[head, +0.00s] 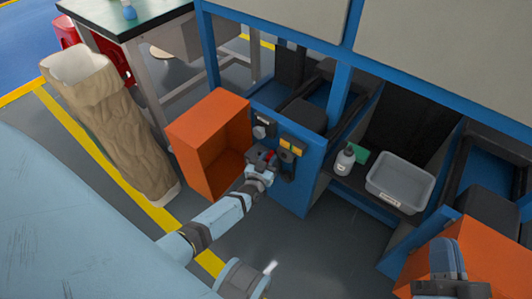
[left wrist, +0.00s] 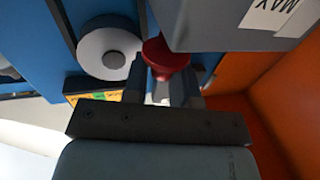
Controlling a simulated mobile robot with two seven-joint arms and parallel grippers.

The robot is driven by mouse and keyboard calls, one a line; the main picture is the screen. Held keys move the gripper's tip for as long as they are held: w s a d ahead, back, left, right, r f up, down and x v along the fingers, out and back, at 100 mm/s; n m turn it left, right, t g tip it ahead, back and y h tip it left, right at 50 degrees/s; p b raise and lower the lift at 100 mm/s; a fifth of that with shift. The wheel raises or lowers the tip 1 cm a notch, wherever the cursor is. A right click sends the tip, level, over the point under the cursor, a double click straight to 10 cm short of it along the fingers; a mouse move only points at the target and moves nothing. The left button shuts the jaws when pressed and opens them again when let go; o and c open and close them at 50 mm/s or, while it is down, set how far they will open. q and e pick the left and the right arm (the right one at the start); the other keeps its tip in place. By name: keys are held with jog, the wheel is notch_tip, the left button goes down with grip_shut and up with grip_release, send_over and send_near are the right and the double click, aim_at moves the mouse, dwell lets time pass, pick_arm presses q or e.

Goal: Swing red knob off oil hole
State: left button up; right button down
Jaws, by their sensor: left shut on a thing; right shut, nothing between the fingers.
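The red knob (head: 271,155) is on the front of the blue machine (head: 304,176), partly hidden by my left gripper. In the left wrist view, the red knob (left wrist: 167,56) is between the fingers, below the dark grey box's edge. My left gripper (head: 264,160) is at the machine's front panel, shut on the red knob; its fingers also show in the left wrist view (left wrist: 168,92). The oil hole cannot be made out.
An open orange box (head: 186,151) stands directly left of the gripper. A round grey dial (left wrist: 108,50) is close beside the fingers. A white bottle (head: 345,161) and a grey tub (head: 400,182) sit on the shelf to the right. A tall beige sack (head: 112,130) stands left.

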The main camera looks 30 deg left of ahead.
pick_arm(q)
jog(key=shift+w+d+r+y, duration=0.1)
jog(key=shift+d+y, duration=0.05)
jog(key=shift+y, duration=0.15)
jog(key=shift+n+y+p, duration=0.4)
jog(key=shift+n, duration=0.1)
pick_arm(e)
jog(key=shift+d+f+h, duration=0.1)
jog(key=shift+d+h, duration=0.1)
jog(key=shift+h, duration=0.2)
pick_arm(q)
jog(key=o, duration=0.9)
jog(key=shift+w, duration=0.1)
jog(key=shift+c, duration=0.2)
pick_arm(e)
jog(key=shift+w, duration=0.1)
